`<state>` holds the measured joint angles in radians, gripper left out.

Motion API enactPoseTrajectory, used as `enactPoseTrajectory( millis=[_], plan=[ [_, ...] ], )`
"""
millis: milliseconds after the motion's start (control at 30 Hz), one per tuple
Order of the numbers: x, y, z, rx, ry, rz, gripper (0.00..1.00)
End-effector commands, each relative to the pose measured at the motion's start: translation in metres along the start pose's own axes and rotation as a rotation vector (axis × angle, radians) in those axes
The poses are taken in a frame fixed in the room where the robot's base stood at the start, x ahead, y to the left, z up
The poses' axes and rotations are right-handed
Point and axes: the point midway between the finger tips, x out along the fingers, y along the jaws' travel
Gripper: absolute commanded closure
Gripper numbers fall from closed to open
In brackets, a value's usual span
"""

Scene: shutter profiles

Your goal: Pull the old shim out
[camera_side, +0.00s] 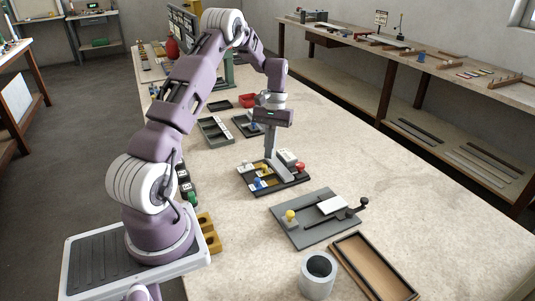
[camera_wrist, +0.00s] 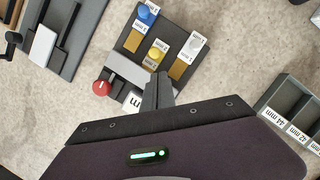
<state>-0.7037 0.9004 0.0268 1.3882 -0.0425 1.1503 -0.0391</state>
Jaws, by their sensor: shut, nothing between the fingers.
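A dark fixture (camera_side: 291,180) stands on the bench below my gripper (camera_side: 271,178). In the wrist view the fixture (camera_wrist: 128,42) holds brass-coloured strips with knobs and "mm" labels: a blue knob (camera_wrist: 146,12), a yellow knob (camera_wrist: 157,53) and a white knob (camera_wrist: 194,42). I cannot tell which piece is the old shim. My gripper (camera_wrist: 158,80) is shut and empty, pointing down at the fixture near the grey bar; whether the tips touch anything is unclear.
A grey plate (camera_side: 310,228) with a yellow knob and a black-handled slide lies to the right. Nearer are a grey cup (camera_side: 317,274) and a wooden-edged tray (camera_side: 373,266). Labelled grey bins (camera_side: 215,132) and a red bin (camera_side: 247,100) stand behind. The bench's right side is clear.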

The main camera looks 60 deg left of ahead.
Motion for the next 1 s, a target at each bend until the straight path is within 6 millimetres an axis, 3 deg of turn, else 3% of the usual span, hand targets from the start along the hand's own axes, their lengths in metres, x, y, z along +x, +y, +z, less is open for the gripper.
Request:
enactPoseTrajectory(
  millis=[200,533,800,1000],
  plan=[
    [0.009,0.0,0.017,0.001,-0.001,0.001,1.0],
    [0.009,0.0,0.018,0.001,0.0,0.0,1.0],
    [0.017,-0.03,0.046,-0.002,-0.001,0.0,1.0],
    [0.02,-0.037,0.053,0.001,-0.002,0.0,1.0]
  ],
)
